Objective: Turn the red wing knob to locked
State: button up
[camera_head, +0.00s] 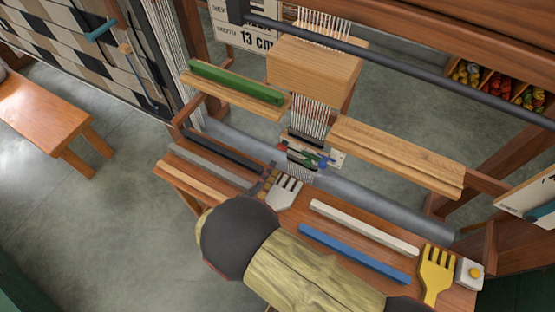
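I cannot pick out a red wing knob for certain. A small cluster of green, blue and reddish parts (314,158) sits at the middle of the loom, below the hanging white threads. A small pale plate (338,158) with dark marks is beside it. The cluster is too small to tell its parts or any knob position. My arm, with a large dark round joint and a yellowish link, covers the bottom middle.
The loom's front board (190,184) carries a grey fork (285,194), a white bar (362,227), a blue bar (353,253) and a yellow fork (436,272). A green bar (236,82) lies on a wooden ledge. A bench (45,112) stands left; open floor lies between.

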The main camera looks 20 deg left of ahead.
jog(key=shift+s+a, duration=0.15)
jog(key=shift+s, duration=2)
